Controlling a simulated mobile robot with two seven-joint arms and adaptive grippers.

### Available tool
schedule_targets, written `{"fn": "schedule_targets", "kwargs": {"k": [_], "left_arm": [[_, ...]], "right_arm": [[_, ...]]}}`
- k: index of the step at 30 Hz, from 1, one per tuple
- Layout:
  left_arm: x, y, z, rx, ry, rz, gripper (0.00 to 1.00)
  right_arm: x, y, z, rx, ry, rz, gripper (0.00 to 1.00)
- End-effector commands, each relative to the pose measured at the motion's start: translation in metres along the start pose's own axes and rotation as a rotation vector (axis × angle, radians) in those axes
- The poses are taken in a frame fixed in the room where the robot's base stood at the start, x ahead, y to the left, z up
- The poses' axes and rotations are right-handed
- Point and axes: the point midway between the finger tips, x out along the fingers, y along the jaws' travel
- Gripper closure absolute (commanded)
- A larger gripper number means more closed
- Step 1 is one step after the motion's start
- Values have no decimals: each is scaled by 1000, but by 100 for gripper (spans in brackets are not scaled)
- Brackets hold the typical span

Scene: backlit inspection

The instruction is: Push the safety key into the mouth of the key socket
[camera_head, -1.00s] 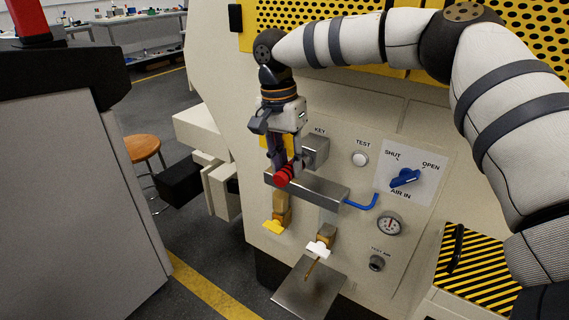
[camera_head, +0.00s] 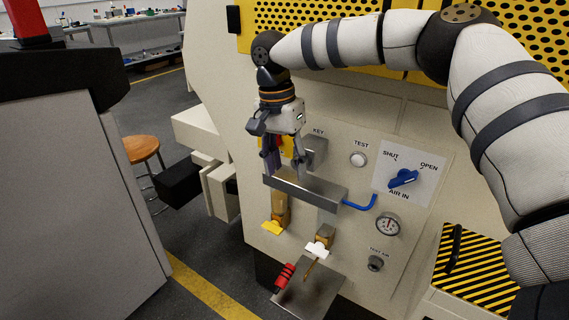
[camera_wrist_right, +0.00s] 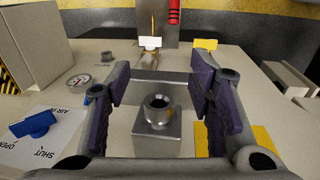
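The key socket (camera_head: 316,150), a grey metal block under the label KEY, is on the panel. In the right wrist view the socket's round mouth (camera_wrist_right: 157,104) is open and empty. My right gripper (camera_head: 286,164) is beside the socket in the head view, its fingers apart with nothing between them. In the right wrist view these fingers (camera_wrist_right: 160,82) stand either side of the socket. A red ridged piece (camera_head: 285,275), apparently the safety key, is low down at the left edge of the metal plate. I cannot tell whether it rests or is falling. My left gripper is not in view.
A metal ledge (camera_head: 318,192) juts out below the socket. A yellow tag (camera_head: 272,227) and a white tag (camera_head: 317,249) hang beneath it. The lower metal plate (camera_head: 318,292) sticks out. A blue valve handle (camera_head: 403,178) and a gauge (camera_head: 388,224) are to the right.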

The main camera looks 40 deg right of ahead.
Motion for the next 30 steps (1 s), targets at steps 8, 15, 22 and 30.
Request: {"fn": "schedule_targets", "kwargs": {"k": [8, 15, 22, 30], "left_arm": [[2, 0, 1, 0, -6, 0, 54], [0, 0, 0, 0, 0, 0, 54], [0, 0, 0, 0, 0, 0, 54], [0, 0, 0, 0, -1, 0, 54]], "right_arm": [[-16, 2, -1, 13, -3, 4, 52], [-70, 2, 6, 10, 8, -7, 52], [-86, 3, 10, 5, 11, -3, 52], [-86, 2, 11, 3, 11, -2, 52]]}}
